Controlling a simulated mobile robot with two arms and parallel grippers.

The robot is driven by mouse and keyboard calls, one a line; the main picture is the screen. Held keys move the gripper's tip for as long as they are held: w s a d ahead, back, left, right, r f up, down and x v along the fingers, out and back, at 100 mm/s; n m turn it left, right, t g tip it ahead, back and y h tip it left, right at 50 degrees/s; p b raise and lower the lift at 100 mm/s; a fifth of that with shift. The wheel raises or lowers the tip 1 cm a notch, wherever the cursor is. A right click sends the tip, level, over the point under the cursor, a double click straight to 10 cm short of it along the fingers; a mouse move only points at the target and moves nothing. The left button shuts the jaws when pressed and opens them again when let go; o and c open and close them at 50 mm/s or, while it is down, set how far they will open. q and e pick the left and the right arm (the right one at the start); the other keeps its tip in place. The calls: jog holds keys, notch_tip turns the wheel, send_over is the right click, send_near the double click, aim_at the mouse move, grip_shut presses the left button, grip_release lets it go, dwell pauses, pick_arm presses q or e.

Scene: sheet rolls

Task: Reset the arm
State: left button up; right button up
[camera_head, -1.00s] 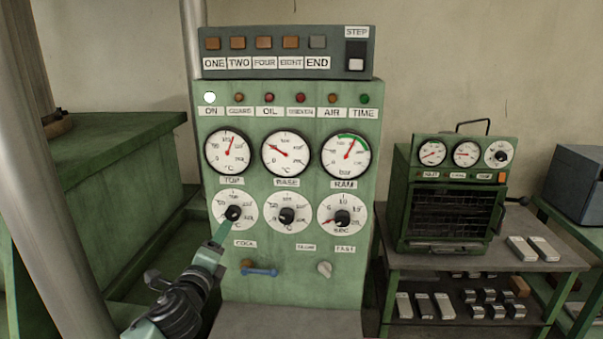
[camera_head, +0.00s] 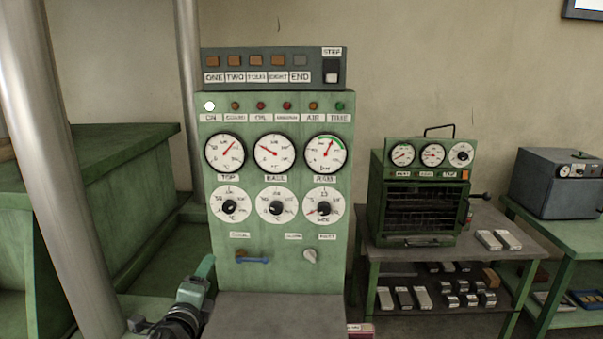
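My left arm comes in at the lower left. Its gripper (camera_head: 204,268) is low in front of the green control panel (camera_head: 205,220), below and left of the blue handle (camera_head: 252,259), and seems apart from the panel. The fingers are seen edge-on, so I cannot tell whether they are open or shut; nothing is seen held. The left dial knob (camera_head: 229,207) under the TOP gauge (camera_head: 225,153) is clear of the gripper. My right gripper is out of view.
A grey ledge (camera_head: 275,315) juts out below the panel. A grey metal pole (camera_head: 65,170) stands at the left. A small green oven (camera_head: 375,200) sits on a bench at the right with metal blocks (camera_head: 488,240). A grey box (camera_head: 545,190) stands farther right.

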pick_arm(q)
jog(key=s+d+f+n+g, duration=0.2)
jog(key=s+f+n+g, duration=0.5)
jog(key=s+f+n, duration=0.85)
jog(key=s+f+n+g, duration=0.2)
jog(key=s+f+g, duration=0.1)
jog(key=s, duration=0.9)
jog(key=s+f+n+g, duration=0.2)
jog(key=s+f+g, duration=0.1)
jog(key=s, duration=1)
notch_tip(320, 180, down, 33)
jog(key=s+g+b, duration=0.2)
jog(key=s+b, duration=0.1)
jog(key=b, duration=0.2)
jog(key=s+a+f+b, duration=0.3)
jog(key=s+f, duration=1.2)
jog(key=f, duration=0.3)
jog(key=shift+s+a+m+g, duration=0.2)
jog(key=shift+s+m+g, duration=0.15)
jog(key=shift+g, duration=0.05)
